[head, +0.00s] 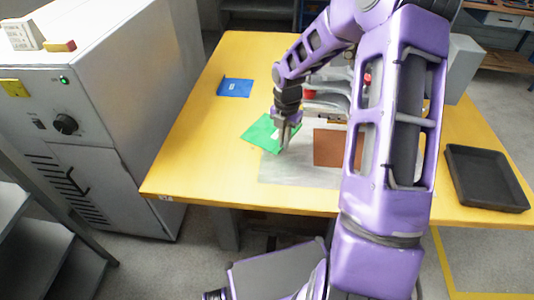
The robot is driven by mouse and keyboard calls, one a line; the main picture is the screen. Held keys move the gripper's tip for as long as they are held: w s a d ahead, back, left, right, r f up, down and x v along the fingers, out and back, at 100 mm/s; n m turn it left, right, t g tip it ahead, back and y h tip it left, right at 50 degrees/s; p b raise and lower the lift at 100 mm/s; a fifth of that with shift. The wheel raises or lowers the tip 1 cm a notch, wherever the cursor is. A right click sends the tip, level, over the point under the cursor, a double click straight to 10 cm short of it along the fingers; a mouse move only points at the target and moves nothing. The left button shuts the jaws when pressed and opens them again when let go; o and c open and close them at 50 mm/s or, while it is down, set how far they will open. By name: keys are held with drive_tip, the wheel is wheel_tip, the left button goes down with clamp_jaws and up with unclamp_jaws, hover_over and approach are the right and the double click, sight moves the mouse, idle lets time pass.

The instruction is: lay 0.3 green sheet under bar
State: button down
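The green sheet (256,131) lies at an angle on the yellow table, at or just above the left edge of a grey plate. A small white mark shows near its right side, but I cannot read it. My gripper (286,142) points down over the right edge of the green sheet. The fingers are small here, and I cannot tell whether they grip the sheet. The bar appears to belong to the grey machine (325,112) behind the plate. My arm hides much of that machine.
A brown sheet (328,147) lies on the grey plate (300,174), partly behind my arm. A blue sheet (234,88) lies at the table's back left. A black tray (486,178) sits at the right. The yellow table's (205,150) front left is clear. A grey cabinet (110,90) stands left.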

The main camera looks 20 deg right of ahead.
sight(287, 167)
drive_tip(key=f+n, duration=0.1)
drive_tip(key=f, duration=0.2)
drive_tip(key=d+f+n, duration=0.1)
drive_tip(key=f+n, duration=0.1)
drive_tip(key=f, duration=0.1)
drive_tip(key=w+f+n, duration=0.1)
drive_tip(key=f+n, duration=0.1)
drive_tip(key=f, duration=0.1)
drive_tip(key=shift+d+f, duration=0.3)
drive_tip(key=shift+d, duration=0.1)
drive_tip(key=shift+b, duration=0.3)
drive_tip(key=c, duration=1.1)
unclamp_jaws()
drive_tip(key=shift+f, duration=0.15)
drive_tip(key=shift+o, duration=0.2)
wheel_tip(287, 167, up, 12)
drive_tip(key=p, duration=0.1)
drive_tip(key=shift+r, duration=0.2)
drive_tip(key=shift+s+f, duration=0.1)
